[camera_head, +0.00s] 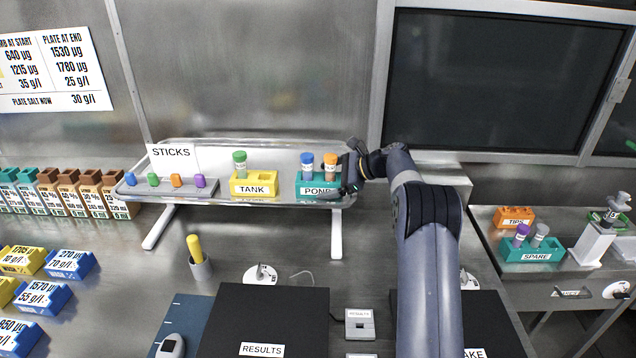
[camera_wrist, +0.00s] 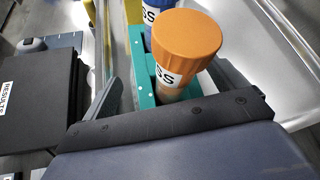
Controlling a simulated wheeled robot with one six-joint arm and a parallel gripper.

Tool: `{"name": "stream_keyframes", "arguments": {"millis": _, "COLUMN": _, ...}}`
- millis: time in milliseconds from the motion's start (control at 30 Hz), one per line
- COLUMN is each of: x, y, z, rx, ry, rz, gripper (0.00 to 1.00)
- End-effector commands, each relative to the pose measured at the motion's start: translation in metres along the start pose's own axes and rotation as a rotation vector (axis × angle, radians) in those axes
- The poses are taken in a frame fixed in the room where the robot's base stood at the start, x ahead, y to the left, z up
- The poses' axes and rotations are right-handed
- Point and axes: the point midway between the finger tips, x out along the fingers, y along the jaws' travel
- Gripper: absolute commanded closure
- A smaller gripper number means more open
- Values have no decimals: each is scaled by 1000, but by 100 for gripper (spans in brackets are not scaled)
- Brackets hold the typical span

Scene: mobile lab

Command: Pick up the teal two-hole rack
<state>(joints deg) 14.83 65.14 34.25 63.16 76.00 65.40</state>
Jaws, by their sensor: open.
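The teal rack labelled POND (camera_head: 309,180) sits at the right end of the raised clear shelf. It holds a blue-capped tube (camera_head: 307,164) and an orange-capped tube (camera_head: 330,162). My gripper (camera_head: 347,172) is at the rack's right end, partly hiding it. In the wrist view, the open fingers of my gripper (camera_wrist: 170,85) lie on either side of the teal rack (camera_wrist: 143,75), with the orange cap (camera_wrist: 186,45) close in front of the palm. I cannot tell whether either finger touches the rack. A second teal rack, labelled SPARE (camera_head: 532,252), stands on the right bench with two tubes.
A yellow TANK rack (camera_head: 254,187) with a green-capped tube stands left of the POND rack on the clear shelf (camera_head: 240,198). Small coloured sticks (camera_head: 176,180) line the shelf's left end. A dark RESULTS panel (camera_head: 262,315) lies in front. A metal wall stands behind.

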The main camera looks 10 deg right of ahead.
Motion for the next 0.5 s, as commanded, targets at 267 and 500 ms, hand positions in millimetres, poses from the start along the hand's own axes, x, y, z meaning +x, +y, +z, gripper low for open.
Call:
{"name": "stream_keyframes", "arguments": {"millis": 267, "x": 10, "y": 0, "z": 1, "rx": -1, "ry": 0, "rz": -2, "gripper": 8}}
{"name": "stream_keyframes", "arguments": {"millis": 500, "x": 10, "y": 0, "z": 1, "rx": -1, "ry": 0, "rz": -1, "gripper": 26}}
